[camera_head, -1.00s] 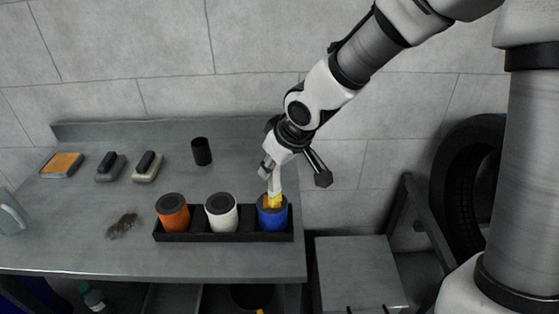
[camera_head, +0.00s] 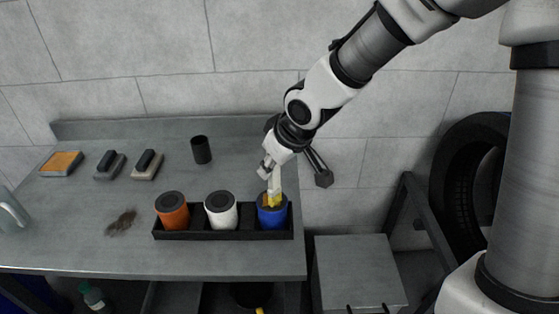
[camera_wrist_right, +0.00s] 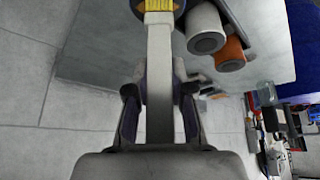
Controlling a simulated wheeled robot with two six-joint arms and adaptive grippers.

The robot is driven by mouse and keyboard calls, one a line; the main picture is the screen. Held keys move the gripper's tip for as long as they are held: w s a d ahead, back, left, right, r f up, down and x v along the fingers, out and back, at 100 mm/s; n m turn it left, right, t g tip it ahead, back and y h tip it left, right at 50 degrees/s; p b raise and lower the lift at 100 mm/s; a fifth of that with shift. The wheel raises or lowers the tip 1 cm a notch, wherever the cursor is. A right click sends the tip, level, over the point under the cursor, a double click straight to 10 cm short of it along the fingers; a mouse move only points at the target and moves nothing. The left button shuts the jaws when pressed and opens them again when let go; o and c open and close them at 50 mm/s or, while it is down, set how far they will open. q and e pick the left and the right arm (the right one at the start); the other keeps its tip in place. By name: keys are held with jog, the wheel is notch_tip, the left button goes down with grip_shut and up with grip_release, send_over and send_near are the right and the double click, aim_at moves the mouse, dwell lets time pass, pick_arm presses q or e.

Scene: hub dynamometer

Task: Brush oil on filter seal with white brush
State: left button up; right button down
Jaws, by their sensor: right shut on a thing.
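My right gripper (camera_head: 270,170) is shut on a white-handled brush (camera_head: 274,183) with yellow bristles. It holds the brush upright, bristles down, over the blue filter (camera_head: 272,217) at the right end of the black tray (camera_head: 195,236). The bristle tips are at the top of the blue filter; I cannot tell whether they touch the seal. In the right wrist view the brush handle (camera_wrist_right: 159,85) runs between the fingers to the yellow bristles (camera_wrist_right: 159,5). An orange filter (camera_head: 172,213) and a white filter (camera_head: 221,213) stand to the left in the tray. My left gripper is not in view.
A black cup (camera_head: 201,150) stands behind the tray. Two dark-topped blocks, an orange-topped pad (camera_head: 62,162) and a dark smudge (camera_head: 121,222) are on the workbench (camera_head: 90,255) at left. A tire (camera_head: 468,180) stands at right.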

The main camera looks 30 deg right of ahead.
notch_tip(320, 180, up, 6)
jog(key=p, duration=0.5)
jog(key=shift+p, duration=0.3)
notch_tip(320, 180, up, 3)
jog(key=p, duration=0.3)
jog(key=shift+r, duration=0.1)
